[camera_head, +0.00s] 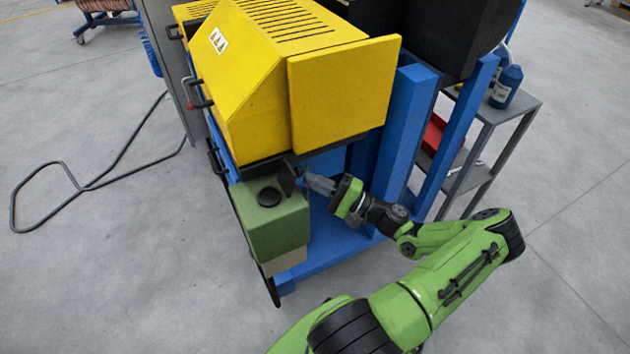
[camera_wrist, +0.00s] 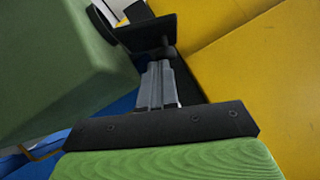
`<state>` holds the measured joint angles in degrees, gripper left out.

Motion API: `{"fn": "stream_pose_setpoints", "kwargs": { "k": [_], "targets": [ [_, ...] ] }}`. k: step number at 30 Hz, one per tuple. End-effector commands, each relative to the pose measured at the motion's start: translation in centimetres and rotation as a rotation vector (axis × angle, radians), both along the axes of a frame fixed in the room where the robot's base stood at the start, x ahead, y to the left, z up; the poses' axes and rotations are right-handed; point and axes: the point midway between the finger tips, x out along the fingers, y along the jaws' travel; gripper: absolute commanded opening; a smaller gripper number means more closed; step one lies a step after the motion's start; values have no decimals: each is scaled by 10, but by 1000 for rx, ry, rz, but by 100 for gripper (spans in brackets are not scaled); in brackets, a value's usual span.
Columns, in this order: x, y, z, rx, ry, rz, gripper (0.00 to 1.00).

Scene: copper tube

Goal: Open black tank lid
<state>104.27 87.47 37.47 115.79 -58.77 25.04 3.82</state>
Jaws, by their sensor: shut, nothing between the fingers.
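A green tank (camera_head: 278,228) sits at the front of the machine and also fills the left of the wrist view (camera_wrist: 60,60). A black square lid (camera_head: 287,178) stands tilted up at the tank's back right edge; the wrist view shows it as a dark plate (camera_wrist: 148,31). A round black cap (camera_head: 269,196) lies on the tank's top. My gripper (camera_head: 309,181) is shut and empty just right of the lid. In the wrist view its fingertips (camera_wrist: 160,66) point at the lid's underside or edge; whether they touch is unclear.
A yellow machine cover (camera_head: 340,95) overhangs just above my gripper. Blue frame posts (camera_head: 408,130) stand behind my wrist.

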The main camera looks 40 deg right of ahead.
Motion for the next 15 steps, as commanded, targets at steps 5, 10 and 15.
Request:
{"fn": "stream_pose_setpoints", "kwargs": {
  "k": [5,10,15],
  "targets": [
    [0,1,0,0,0,0,0],
    [0,1,4,-22,7,1,0],
    [0,0,17,-145,43,2,0]
  ]
}}
